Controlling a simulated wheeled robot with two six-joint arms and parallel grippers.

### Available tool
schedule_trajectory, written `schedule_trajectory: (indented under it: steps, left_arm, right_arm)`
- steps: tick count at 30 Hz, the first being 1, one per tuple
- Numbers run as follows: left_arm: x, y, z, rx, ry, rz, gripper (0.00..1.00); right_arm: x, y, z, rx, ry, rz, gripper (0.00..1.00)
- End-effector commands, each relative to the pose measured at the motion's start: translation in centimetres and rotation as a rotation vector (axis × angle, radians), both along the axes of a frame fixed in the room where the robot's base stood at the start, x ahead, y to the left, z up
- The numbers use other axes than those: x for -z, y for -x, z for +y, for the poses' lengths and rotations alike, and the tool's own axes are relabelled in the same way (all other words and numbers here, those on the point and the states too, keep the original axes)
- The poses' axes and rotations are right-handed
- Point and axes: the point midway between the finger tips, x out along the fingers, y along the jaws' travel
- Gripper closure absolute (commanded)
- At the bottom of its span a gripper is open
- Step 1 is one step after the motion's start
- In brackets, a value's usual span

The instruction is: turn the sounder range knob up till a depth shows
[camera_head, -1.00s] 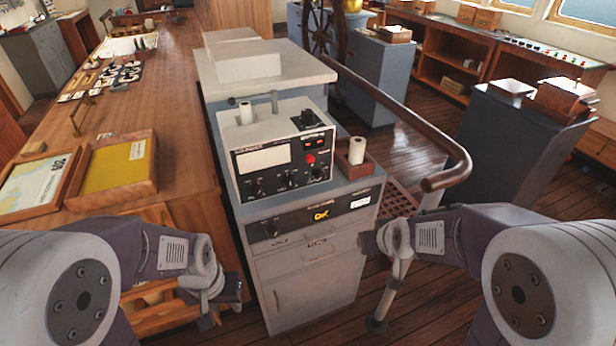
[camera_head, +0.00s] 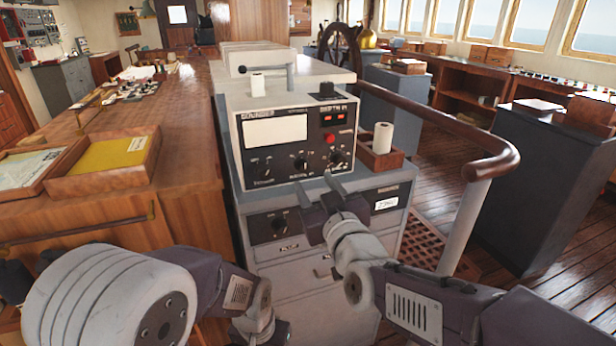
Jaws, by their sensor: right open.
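The echo sounder (camera_head: 290,145) is a box with a black front panel, standing on the grey console. It has a white blank screen (camera_head: 275,131), a red button (camera_head: 330,138) and a small display area marked depth (camera_head: 333,118) with red marks too small to read. Several black knobs run along its lower edge, among them a left knob (camera_head: 262,168), a middle knob (camera_head: 300,163) and a right knob (camera_head: 335,157). Their labels are too small to read surely. My right gripper (camera_head: 318,189) is open and empty, fingers pointing up at the panel just below the knobs.
A wooden box with a white paper roll (camera_head: 382,138) stands right of the sounder. A brown handrail (camera_head: 440,125) curves along the right. Wooden trays (camera_head: 105,165) lie on the chart table at left.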

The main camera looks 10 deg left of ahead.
Motion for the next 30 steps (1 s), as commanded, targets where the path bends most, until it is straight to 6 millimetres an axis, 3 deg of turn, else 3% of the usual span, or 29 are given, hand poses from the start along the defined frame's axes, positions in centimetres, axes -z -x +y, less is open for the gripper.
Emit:
schedule_trajectory:
  steps: [3,9,19,20,25,30]
  left_arm:
    - [0.2,0.0,0.0,0.0,0.0,0.0,0.64]
    - [0.1,0.0,0.0,0.0,0.0,0.0,0.64]
    - [0.1,0.0,0.0,0.0,0.0,0.0,0.64]
    - [0.1,0.0,0.0,0.0,0.0,0.0,0.64]
    - [0.1,0.0,0.0,0.0,0.0,0.0,0.64]
    - [0.2,0.0,0.0,0.0,0.0,0.0,0.64]
  right_arm:
    - [0.2,-2.4,1.4,0.001,0.002,0.001,0.51]
    - [0.1,-5.1,3.0,0.001,0.001,0.002,0.51]
    - [0.0,-5.8,3.5,0.001,0.0,0.001,0.51]
    - [0.0,-5.8,3.5,0.001,0.0,0.001,0.54]
    - [0.0,-5.8,3.4,0.001,0.0,0.001,1.0]
    - [0.0,-5.8,3.4,0.002,-0.004,0.003,1.0]
